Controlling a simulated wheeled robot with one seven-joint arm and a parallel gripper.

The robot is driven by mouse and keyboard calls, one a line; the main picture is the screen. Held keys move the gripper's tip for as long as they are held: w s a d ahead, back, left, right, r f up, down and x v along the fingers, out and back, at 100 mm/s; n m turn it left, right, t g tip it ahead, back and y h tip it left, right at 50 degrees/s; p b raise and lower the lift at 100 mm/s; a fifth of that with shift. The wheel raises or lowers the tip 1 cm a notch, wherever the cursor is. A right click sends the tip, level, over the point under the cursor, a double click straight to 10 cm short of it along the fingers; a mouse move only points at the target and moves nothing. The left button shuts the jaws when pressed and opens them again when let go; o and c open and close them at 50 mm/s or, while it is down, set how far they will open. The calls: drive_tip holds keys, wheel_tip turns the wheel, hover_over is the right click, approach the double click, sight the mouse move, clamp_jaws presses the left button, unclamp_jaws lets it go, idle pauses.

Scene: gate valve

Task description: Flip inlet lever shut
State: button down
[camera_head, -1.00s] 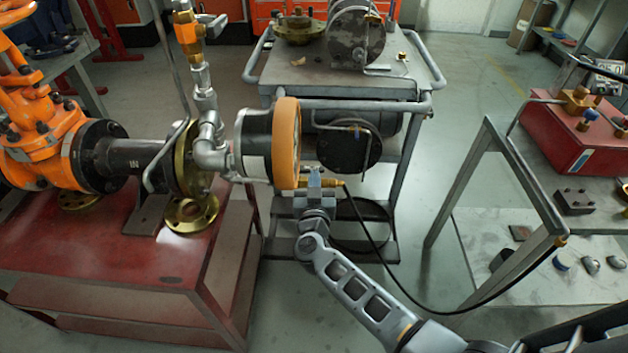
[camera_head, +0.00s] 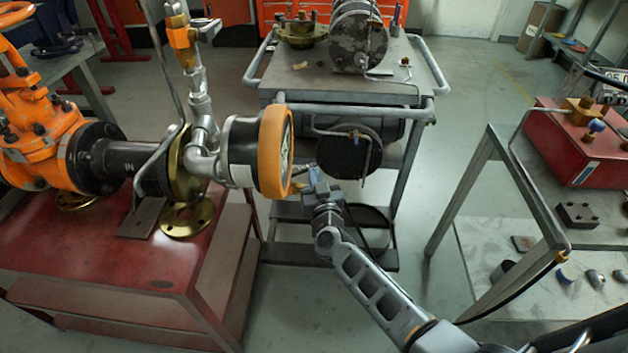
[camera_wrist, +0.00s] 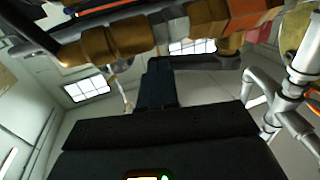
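Beside the orange-rimmed gauge (camera_head: 276,150), a small brass fitting (camera_head: 297,187) shows just left of my gripper (camera_head: 312,178). In the wrist view a brass valve line (camera_wrist: 125,40) with an orange hex section (camera_wrist: 250,14) crosses the top, close beyond my gripper's dark parts (camera_wrist: 157,85). The inlet lever is not clearly made out there; the gauge and gripper crowd it. Another valve (camera_head: 183,38), orange-bodied with a grey lever (camera_head: 210,29), stands on the upright pipe. I cannot tell whether the fingers are apart or touch anything.
The orange gate valve (camera_head: 40,140) and its flanged pipe sit on the red bench (camera_head: 90,250) at left. A grey cart (camera_head: 400,75) stands behind my gripper. A grey-framed table (camera_head: 500,215) with a red box (camera_head: 575,150) is at right. Open floor lies between them.

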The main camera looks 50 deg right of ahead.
sight(312, 164)
drive_tip(key=shift+w+d+n+t+y+b, duration=0.25)
drive_tip(key=shift+d+n+t+y+b, duration=0.2)
drive_tip(key=shift+n+t+y, duration=0.35)
drive_tip(key=shift+w+d, duration=0.25)
drive_tip(key=b+x, duration=0.1)
drive_tip(key=x, duration=0.1)
drive_tip(key=shift+w+d, duration=0.2)
drive_tip(key=shift+w, duration=0.05)
drive_tip(key=shift+w+d, duration=0.3)
drive_tip(key=shift+w, duration=0.6)
drive_tip(key=shift+f, duration=0.1)
